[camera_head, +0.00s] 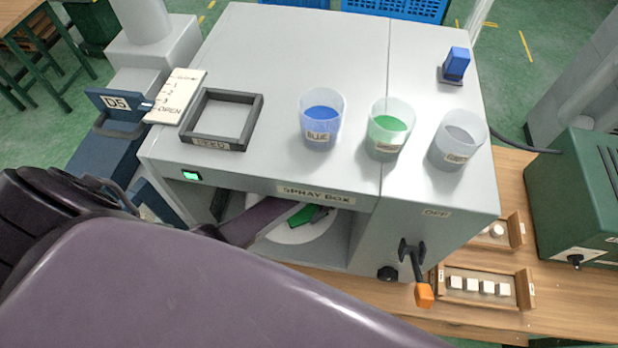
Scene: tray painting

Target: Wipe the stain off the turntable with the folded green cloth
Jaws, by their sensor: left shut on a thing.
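My left arm comes in from the left and reaches into the open front of the spray box. My left gripper (312,214) is small and partly hidden under the box's upper edge. It is shut on the folded green cloth (300,217), which is over the turntable. The turntable (290,236) is a white disc inside the box, partly covered by my arm and the box top. I cannot tell whether the cloth touches it. No stain can be made out on the part that shows. My right gripper is not in view.
Blue (322,118), green (389,127) and grey (458,139) cups stand on the box top (270,60), beside a dark square frame (222,120). An orange-tipped lever (424,294) sticks out at the front right. A wooden tray (482,297) of white blocks lies right of it.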

